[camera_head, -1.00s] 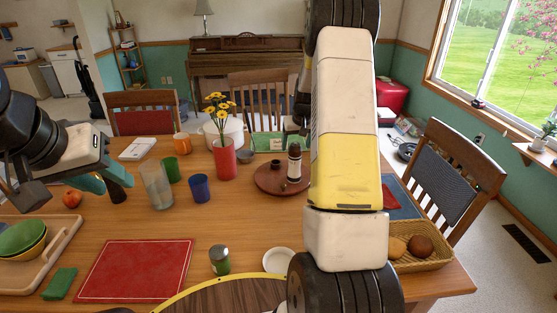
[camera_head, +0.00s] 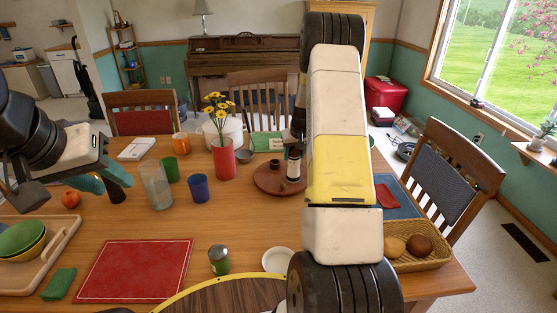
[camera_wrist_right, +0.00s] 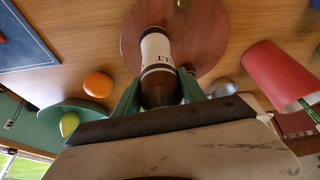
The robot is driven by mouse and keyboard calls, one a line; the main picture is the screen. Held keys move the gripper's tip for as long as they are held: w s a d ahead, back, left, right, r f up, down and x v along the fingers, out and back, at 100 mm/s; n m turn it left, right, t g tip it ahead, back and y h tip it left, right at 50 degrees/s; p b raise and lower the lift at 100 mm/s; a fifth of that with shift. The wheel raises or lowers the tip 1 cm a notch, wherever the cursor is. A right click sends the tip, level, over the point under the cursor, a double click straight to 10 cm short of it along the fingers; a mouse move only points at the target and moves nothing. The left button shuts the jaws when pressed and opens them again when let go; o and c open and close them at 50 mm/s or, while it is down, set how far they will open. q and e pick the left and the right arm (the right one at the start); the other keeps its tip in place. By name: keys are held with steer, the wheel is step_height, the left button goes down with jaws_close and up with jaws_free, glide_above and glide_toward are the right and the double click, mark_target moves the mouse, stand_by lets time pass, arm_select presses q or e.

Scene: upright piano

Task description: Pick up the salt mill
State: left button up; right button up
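The salt mill (camera_head: 293,168) is dark with a white lettered band. It stands on a round wooden board (camera_head: 266,181) and is partly hidden by my right arm in the head view. In the right wrist view the mill (camera_wrist_right: 156,49) has its dark end between the green fingers of my right gripper (camera_wrist_right: 160,92), one on each side. The fingers look spread around it, with no clear grip visible. In the head view the right gripper (camera_head: 298,128) is mostly hidden behind the arm. My left gripper (camera_head: 106,182) is open and empty above the table's left side.
A small dark cup (camera_head: 275,163) shares the board. A red vase of yellow flowers (camera_head: 224,160) stands left of it, with a blue cup (camera_head: 199,188) and a glass (camera_head: 157,185) further left. A bread basket (camera_head: 420,258) is at right. The red placemat (camera_head: 136,270) is bare.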

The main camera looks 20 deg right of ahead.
jaws_close()
steer(key=shift+r, duration=0.15)
